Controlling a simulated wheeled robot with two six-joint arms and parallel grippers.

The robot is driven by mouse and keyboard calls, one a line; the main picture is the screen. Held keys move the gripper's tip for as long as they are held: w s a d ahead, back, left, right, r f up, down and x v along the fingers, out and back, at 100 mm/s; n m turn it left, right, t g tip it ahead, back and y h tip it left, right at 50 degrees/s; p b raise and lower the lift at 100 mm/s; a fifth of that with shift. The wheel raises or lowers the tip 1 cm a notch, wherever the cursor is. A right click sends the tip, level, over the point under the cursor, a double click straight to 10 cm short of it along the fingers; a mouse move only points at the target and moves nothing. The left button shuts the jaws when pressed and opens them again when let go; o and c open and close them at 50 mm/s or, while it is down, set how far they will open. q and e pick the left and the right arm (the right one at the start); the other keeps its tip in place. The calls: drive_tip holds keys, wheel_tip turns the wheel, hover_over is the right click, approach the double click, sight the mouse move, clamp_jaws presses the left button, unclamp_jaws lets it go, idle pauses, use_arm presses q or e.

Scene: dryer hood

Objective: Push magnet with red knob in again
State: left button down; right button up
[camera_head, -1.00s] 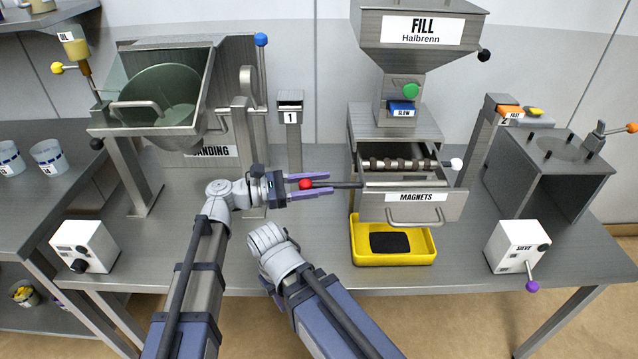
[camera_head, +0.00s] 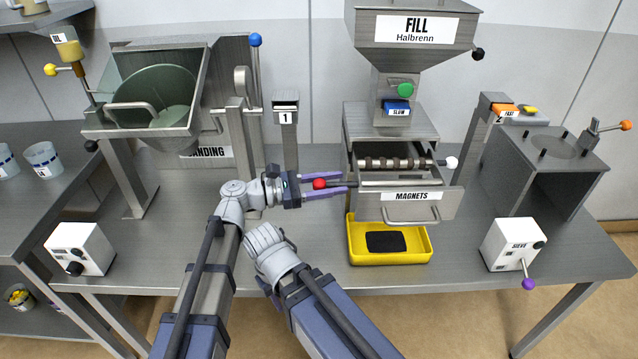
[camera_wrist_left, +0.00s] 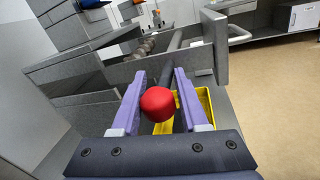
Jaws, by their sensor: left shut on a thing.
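The red knob (camera_head: 320,184) sits at the left end of a dark magnet rod that enters the left side of the open drawer labelled MAGNETS (camera_head: 375,203). My left gripper (camera_head: 342,183) is shut on the magnet with the red knob, its purple fingers on either side of the rod. In the left wrist view, the red knob (camera_wrist_left: 158,104) lies between the fingers (camera_wrist_left: 160,72) and the rod runs away into the drawer wall. A short length of rod still shows outside the drawer.
A magnet with a white knob (camera_head: 451,162) sticks out on the drawer's right side. A yellow tray (camera_head: 390,257) stands below the drawer. Post 1 (camera_head: 287,130) stands behind my left gripper.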

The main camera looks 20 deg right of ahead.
use_arm(q)
drive_tip(key=c, duration=0.5)
unclamp_jaws()
drive_tip(key=shift+w+a, duration=0.15)
drive_tip(key=shift+a, duration=1.8)
drive_tip(key=shift+w+a, duration=0.15)
drive_tip(key=shift+a, duration=1.8)
